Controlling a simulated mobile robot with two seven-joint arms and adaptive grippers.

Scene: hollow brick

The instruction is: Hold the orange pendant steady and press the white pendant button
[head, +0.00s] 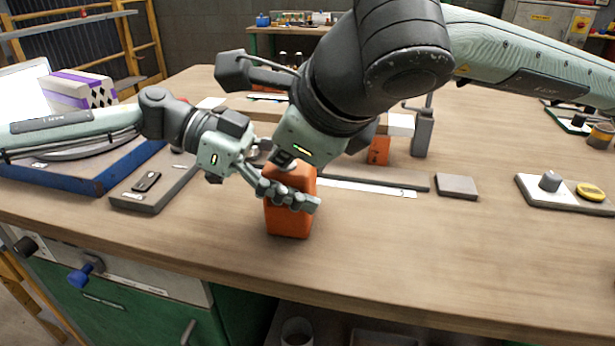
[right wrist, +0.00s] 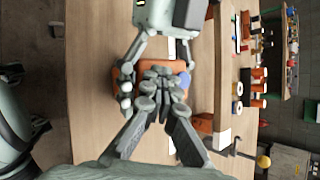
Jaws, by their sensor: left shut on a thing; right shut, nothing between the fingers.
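The orange pendant (head: 287,222) stands upright near the front edge of the workbench. My left gripper (head: 293,202) is shut on it, with its fingers around the pendant's body. My right gripper (head: 284,162) points down at the pendant's top from above, shut and empty. In the right wrist view, the right fingertips (right wrist: 158,76) overlap the orange pendant (right wrist: 122,74), and the left fingers lie on either side of it. Whether the right fingertips touch it I cannot tell.
A grey flat block (head: 457,187) and a board with a grey knob and yellow button (head: 590,192) lie to the right. A blue tray (head: 95,180) and a grey plate (head: 140,199) lie left. The bench front right of the pendant is clear.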

